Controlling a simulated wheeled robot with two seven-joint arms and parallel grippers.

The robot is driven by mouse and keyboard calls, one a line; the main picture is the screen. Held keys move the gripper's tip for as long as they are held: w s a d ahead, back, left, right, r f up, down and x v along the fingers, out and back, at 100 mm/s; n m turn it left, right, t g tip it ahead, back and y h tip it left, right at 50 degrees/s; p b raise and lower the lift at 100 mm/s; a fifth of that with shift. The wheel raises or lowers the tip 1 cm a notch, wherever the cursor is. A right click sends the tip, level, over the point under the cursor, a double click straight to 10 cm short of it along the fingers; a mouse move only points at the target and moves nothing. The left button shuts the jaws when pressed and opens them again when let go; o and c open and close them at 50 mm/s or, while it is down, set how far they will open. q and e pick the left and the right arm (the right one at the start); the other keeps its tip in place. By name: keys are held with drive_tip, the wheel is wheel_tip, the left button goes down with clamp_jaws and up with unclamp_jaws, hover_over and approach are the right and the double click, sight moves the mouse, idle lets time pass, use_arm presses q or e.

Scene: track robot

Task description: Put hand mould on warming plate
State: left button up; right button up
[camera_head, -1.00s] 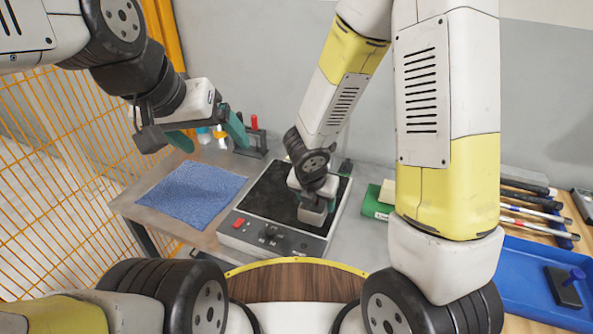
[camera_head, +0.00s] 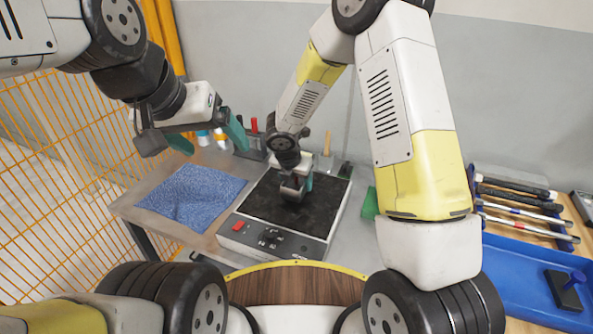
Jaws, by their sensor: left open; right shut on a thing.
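The warming plate (camera_head: 262,203) is a black square slab on a light grey base with a red switch and dark knobs along its front. I cannot tell whether that thing touches the slab. My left gripper (camera_head: 205,137) is open and empty, raised above the back left of the bench.
A blue cloth (camera_head: 190,196) lies left of the plate. Behind it stand small bottles (camera_head: 219,138) and a red-handled tool rack. At right are a green item (camera_head: 370,205), partly behind my arm, several rod-like tools (camera_head: 525,210) and a blue tray (camera_head: 520,285) holding a black block (camera_head: 562,290).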

drive_tip(key=shift+w+f, duration=0.1)
drive_tip(key=shift+f, duration=0.75)
drive_tip(key=shift+f, duration=0.1)
drive_tip(key=o, duration=1.8)
drive_tip(key=shift+f, duration=0.1)
